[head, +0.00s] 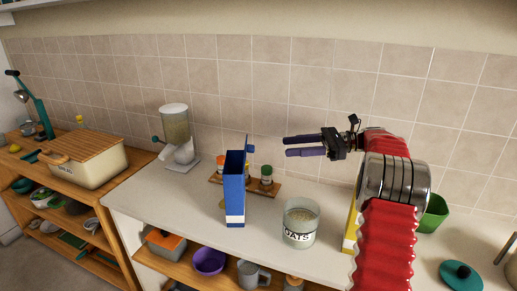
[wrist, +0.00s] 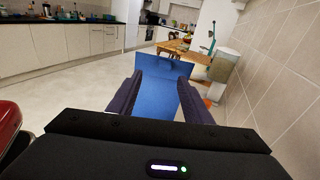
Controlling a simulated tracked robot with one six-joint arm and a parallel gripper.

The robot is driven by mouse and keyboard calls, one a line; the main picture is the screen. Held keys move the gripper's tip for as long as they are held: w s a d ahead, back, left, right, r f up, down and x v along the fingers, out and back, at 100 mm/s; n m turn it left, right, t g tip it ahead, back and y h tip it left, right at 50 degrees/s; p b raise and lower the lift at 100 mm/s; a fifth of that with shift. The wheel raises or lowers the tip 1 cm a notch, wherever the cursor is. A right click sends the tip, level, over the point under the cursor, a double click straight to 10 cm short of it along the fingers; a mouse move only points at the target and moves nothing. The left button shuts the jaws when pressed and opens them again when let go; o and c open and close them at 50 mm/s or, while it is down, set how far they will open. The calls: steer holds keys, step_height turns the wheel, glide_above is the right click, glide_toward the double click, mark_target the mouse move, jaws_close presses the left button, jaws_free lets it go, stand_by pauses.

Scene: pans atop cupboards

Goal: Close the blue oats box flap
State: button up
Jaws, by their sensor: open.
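The tall blue oats box (head: 235,190) stands upright on the white counter, with a white band near its base. Its top looks open, and a blue flap (head: 249,146) stands up at the right side of the top. My gripper (head: 286,147) is to the right of the flap, at about its height, with its purple fingers pointing left and apart. In the head view a gap shows between fingertips and flap. In the wrist view blue card of the box (wrist: 162,68) shows ahead between the open fingers (wrist: 164,82); nothing is gripped.
A glass jar labelled OATS (head: 299,226) stands right of the box. A spice rack (head: 262,187) is behind, and a grain dispenser (head: 176,135) is at left. A yellow box (head: 350,232) is partly hidden by my arm. A tiled wall (head: 320,80) closes the back.

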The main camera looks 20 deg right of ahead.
steer(key=d, duration=0.2)
steer(key=d+f, duration=0.1)
steer(key=shift+s+d+m+t+y, duration=0.2)
steer(key=shift+d+m+t+y, duration=0.1)
steer(key=shift+m, duration=0.1)
steer(key=shift+a, duration=0.15)
steer(key=x, duration=1.3)
steer(key=shift+w+a, duration=0.15)
steer(key=shift+a, duration=0.15)
